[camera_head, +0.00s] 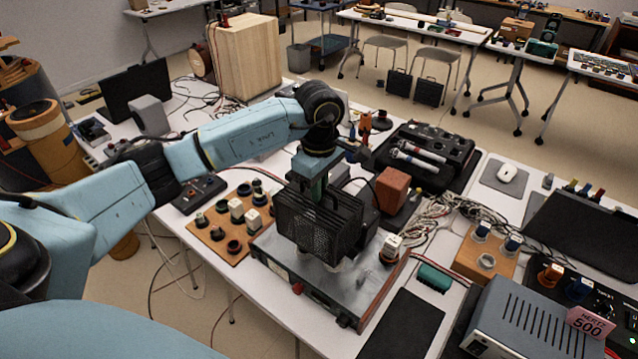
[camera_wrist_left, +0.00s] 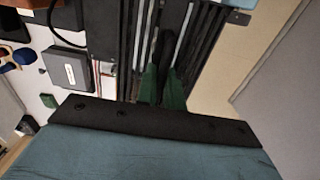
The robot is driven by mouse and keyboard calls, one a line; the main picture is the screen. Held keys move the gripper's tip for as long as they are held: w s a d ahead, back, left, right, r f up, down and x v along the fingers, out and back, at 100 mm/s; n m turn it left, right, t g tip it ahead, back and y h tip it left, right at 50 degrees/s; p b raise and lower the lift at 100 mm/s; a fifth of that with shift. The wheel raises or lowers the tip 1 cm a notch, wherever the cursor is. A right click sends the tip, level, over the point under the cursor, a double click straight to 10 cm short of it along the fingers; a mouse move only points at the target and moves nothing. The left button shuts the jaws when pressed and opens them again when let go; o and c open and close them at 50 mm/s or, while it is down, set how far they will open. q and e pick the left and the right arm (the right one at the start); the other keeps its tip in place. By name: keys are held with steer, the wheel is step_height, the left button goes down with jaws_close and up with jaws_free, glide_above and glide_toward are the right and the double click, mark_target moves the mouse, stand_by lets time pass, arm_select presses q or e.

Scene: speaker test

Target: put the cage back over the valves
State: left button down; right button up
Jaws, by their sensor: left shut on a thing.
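The black perforated cage (camera_head: 318,228) is upright over the silver-topped amplifier (camera_head: 368,287) on the white bench. My left gripper (camera_head: 320,192) comes down from above and is shut on the cage's top handle. In the left wrist view the green fingertips (camera_wrist_left: 163,88) close around a dark bar, with the cage's black slats (camera_wrist_left: 190,40) behind. Pale, glassy shapes, seemingly the valves (camera_head: 344,266), show just under the cage's lower edge; the rest are hidden by it. I cannot tell whether the cage touches the amplifier. My right gripper is not in view.
A wooden board with knobs and sockets (camera_head: 217,242) lies left of the amplifier. A white-topped block (camera_head: 391,247) stands on its right side. A brown block (camera_head: 391,190) and loose cables (camera_head: 425,220) are behind. A black mat (camera_head: 403,328) lies in front right.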

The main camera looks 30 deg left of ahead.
arm_select(q)
steer(key=shift+f+b, duration=0.75)
steer(key=shift+f, duration=0.75)
steer(key=shift+f+b, duration=0.7)
steer(key=shift+f, duration=0.05)
steer(key=shift+f+b, duration=1.9)
steer(key=shift+f, duration=0.3)
steer(key=shift+d, duration=0.1)
steer(key=shift+f+b, duration=0.35)
steer(key=shift+b, duration=0.1)
steer(key=c, duration=1.4)
jaws_free()
steer(key=shift+c, duration=0.2)
